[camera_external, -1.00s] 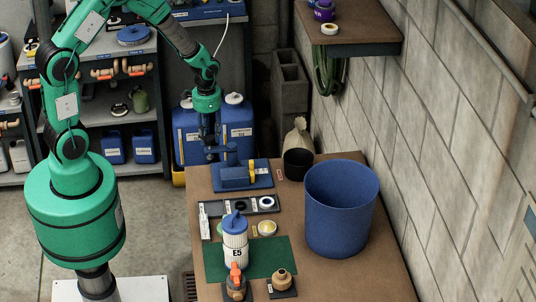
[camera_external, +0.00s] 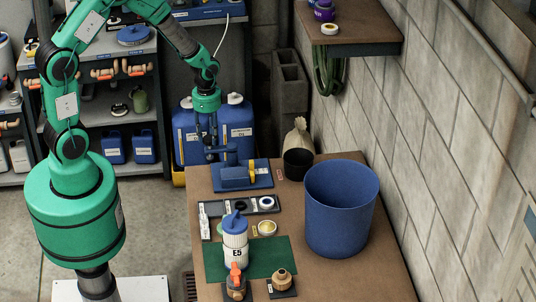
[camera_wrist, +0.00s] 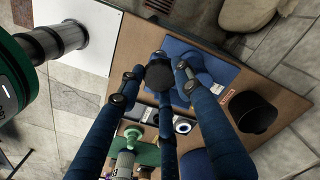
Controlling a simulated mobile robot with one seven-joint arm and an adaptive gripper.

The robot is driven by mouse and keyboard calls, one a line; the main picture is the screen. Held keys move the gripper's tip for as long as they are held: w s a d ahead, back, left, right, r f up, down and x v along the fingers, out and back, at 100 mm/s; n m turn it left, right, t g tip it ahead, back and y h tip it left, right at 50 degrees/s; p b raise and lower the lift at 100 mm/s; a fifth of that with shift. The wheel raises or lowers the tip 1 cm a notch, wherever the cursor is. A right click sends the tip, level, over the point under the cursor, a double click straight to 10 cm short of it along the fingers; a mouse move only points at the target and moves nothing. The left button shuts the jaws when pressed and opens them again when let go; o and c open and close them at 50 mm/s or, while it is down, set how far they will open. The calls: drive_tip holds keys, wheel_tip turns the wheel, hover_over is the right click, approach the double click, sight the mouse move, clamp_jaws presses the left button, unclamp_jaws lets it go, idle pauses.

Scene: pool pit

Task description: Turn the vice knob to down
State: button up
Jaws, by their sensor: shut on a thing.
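The blue vice (camera_external: 236,177) sits on a blue base plate (camera_external: 262,181) at the far left end of the brown workbench. In the wrist view, my fingers (camera_wrist: 156,80) close in over the blue vice plate (camera_wrist: 212,70).
A large blue bin (camera_external: 340,215) and a black pot (camera_external: 298,163) stand right of the vice. A tray of small parts (camera_external: 240,206), a white E5 bottle (camera_external: 235,240) and a green mat (camera_external: 272,255) lie nearer. A block wall bounds the right.

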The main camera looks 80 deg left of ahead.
sight(209, 137)
drive_tip(key=shift+w+r, duration=0.15)
drive_tip(key=o, duration=1.2)
wheel_tip(209, 137, up, 12)
drive_tip(key=shift+f, duration=0.1)
